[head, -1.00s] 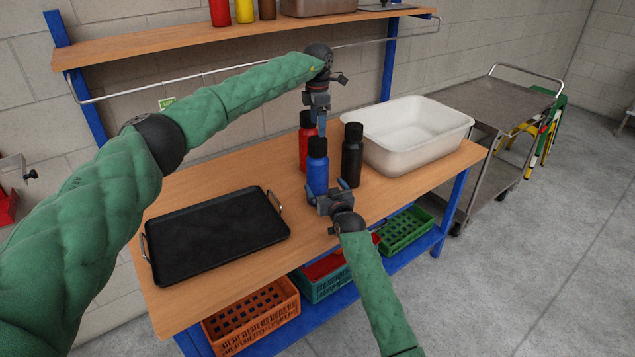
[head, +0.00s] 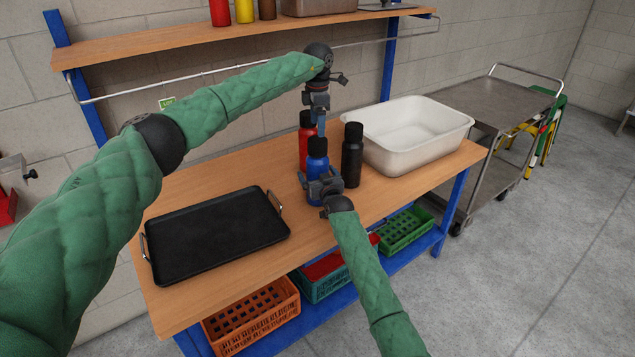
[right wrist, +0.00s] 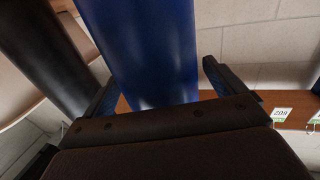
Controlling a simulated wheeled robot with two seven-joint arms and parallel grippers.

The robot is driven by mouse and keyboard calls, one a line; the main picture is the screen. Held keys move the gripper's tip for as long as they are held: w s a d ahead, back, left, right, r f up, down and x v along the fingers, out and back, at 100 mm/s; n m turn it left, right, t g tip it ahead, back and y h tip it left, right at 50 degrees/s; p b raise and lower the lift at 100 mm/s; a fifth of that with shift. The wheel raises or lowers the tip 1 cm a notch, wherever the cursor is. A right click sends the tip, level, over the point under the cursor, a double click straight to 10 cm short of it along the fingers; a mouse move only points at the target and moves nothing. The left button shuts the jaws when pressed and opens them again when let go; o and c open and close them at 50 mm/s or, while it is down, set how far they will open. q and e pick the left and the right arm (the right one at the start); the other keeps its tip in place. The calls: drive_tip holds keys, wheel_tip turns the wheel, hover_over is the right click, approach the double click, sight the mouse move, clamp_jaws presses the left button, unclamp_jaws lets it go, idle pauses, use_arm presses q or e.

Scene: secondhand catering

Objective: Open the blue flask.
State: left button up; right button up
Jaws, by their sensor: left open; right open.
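The blue flask (head: 317,166) stands upright on the wooden table, with a black cap (head: 317,146) on it. In the right wrist view the flask (right wrist: 145,45) rises between the two fingers of my right gripper (right wrist: 160,90), which is open. In the head view my right gripper (head: 321,184) is around the flask's lower body from the near side, hiding part of it. My left gripper (head: 319,128) is open, pointing down just above the cap; its fingertips partly overlap the red flask behind.
A red flask (head: 306,134) stands close behind the blue one, and a black flask (head: 352,158) close to its right. A white tub (head: 385,152) is further right. A black griddle tray (head: 215,235) lies on the left. A shelf (head: 190,40) runs above the table.

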sight(318, 140)
drive_tip(key=c, duration=1.4)
use_arm(q)
drive_tip(key=shift+a+r, duration=0.1)
drive_tip(key=shift+r, duration=0.1)
use_arm(e)
drive_tip(key=c, duration=0.5)
use_arm(q)
drive_tip(key=m, duration=0.5)
drive_tip(key=shift+f+m, duration=0.1)
drive_tip(key=shift+m, duration=0.2)
use_arm(e)
drive_tip(key=shift+c, duration=0.2)
use_arm(q)
drive_tip(key=m, duration=0.5)
drive_tip(key=shift+m, duration=0.3)
drive_tip(key=m, duration=1.1)
drive_tip(key=shift+f, duration=4.1)
